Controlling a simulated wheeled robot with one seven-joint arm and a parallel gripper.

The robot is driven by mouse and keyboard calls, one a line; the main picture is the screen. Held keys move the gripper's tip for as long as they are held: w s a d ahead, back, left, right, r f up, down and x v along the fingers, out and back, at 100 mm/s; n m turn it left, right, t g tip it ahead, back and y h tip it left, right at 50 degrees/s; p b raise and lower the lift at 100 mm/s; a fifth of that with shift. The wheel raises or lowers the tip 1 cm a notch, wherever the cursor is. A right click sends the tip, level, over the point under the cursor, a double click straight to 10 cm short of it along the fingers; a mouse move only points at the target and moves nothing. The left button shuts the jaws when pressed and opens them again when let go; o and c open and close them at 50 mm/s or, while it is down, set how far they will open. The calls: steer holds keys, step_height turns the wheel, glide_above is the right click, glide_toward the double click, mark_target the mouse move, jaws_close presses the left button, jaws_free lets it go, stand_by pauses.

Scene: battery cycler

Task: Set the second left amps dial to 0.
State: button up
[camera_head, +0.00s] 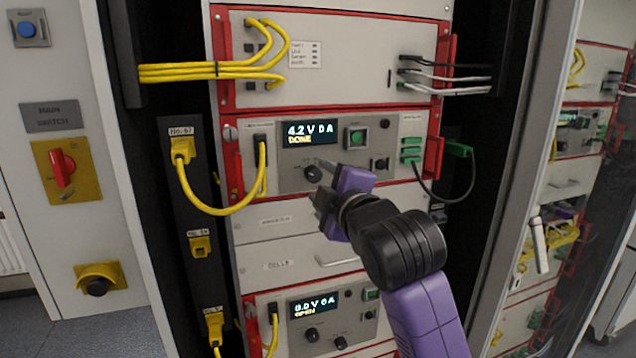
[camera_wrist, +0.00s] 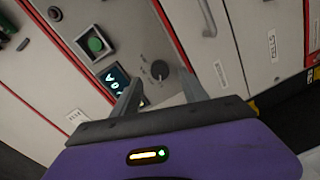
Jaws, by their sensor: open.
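The left rack's upper cycler has a display (camera_head: 311,133) reading 4.2 V 0 A and DONE. Its round dark dial (camera_head: 313,174) sits below the display. My gripper (camera_head: 325,186) is open just in front of this dial, coming from the right. In the wrist view the dial (camera_wrist: 159,69) shows beyond and between the two spread fingers (camera_wrist: 160,80), with a light pointer mark; no contact is visible. The dial's scale is too small to read. A lower cycler has a display (camera_head: 313,307) reading about 0.0 V 0 A and its own dial (camera_head: 312,335).
A green button (camera_head: 357,136) and a black switch (camera_head: 381,164) are right of the display. A yellow cable (camera_head: 225,212) loops at the left, and green plugs (camera_head: 411,150) are at the right. A drawer handle (camera_head: 338,260) sticks out below. Red rails edge the panels.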

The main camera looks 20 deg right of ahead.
steer(key=s, duration=0.4)
steer(key=shift+s+r+b, duration=0.1)
steer(key=shift+s+b, duration=0.05)
steer(key=shift+b, duration=0.2)
step_height(320, 180, up, 5)
steer(key=m+t, duration=0.2)
steer(key=t, duration=0.1)
steer(key=s+f+m+g, duration=0.2)
steer(key=s+f+m, duration=0.2)
steer(key=s+f, duration=0.8)
steer(key=s+f+m+g, duration=0.1)
steer(key=s+f+m, duration=0.3)
steer(key=s+f, duration=0.8)
steer(key=s+f+m+g, duration=0.2)
steer(key=s+f+m, duration=0.2)
steer(key=s+f, duration=0.9)
steer(key=s, duration=1)
steer(key=shift+m+g, duration=0.3)
